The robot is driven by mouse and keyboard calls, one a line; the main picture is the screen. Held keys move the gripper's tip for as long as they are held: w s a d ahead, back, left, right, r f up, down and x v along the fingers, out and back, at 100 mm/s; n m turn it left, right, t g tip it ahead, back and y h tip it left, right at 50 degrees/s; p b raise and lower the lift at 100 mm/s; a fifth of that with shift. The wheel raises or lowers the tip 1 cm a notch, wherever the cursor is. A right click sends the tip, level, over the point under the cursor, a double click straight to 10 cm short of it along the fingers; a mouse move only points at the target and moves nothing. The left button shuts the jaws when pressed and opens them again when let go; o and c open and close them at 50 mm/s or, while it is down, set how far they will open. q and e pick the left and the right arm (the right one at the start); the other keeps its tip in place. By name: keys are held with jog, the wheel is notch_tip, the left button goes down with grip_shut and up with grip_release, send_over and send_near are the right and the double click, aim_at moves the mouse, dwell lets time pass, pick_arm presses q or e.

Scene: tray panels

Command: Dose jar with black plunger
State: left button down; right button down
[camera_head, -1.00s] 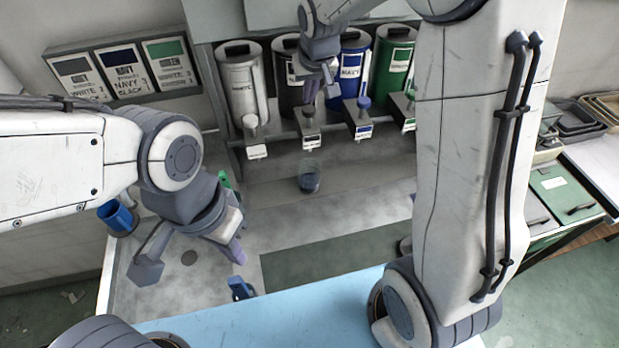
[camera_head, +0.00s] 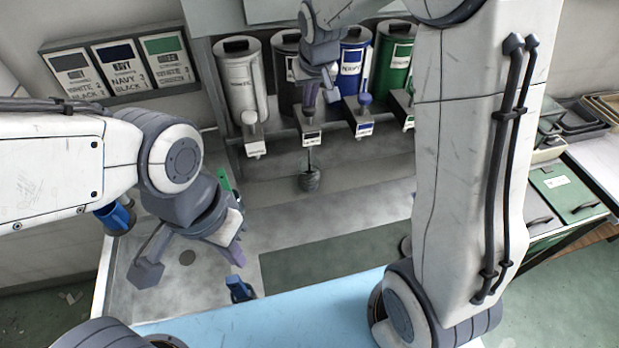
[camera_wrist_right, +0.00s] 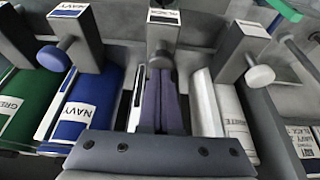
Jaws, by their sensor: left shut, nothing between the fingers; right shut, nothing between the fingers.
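The jar (camera_head: 310,182) stands on the ledge under the black container's spout block (camera_head: 311,138). A thin dark line runs from the block down to the jar, and the jar looks dark inside. My right gripper (camera_head: 309,108) is shut and empty, pointing down on top of that block. Its fingers hide the black plunger. My left gripper (camera_head: 236,255) is shut and empty above the left of the worktop.
The white (camera_head: 250,122), navy (camera_head: 365,102) and green plungers flank the black one. A blue cup (camera_head: 125,212) is partly behind my left arm. A blue object (camera_head: 240,290) lies near the front edge. A label board (camera_head: 120,68) hangs back left. The middle worktop is clear.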

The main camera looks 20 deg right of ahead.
jog(key=shift+f+b, duration=0.7)
jog(key=shift+f, duration=0.4)
jog(key=shift+s, duration=0.1)
jog(key=shift+r, duration=0.2)
jog(key=shift+r+p, duration=1.75)
jog(key=shift+r, duration=0.2)
jog(key=shift+r, duration=0.1)
notch_tip(320, 180, up, 6)
jog(key=p, duration=0.4)
jog(key=shift+p, duration=0.4)
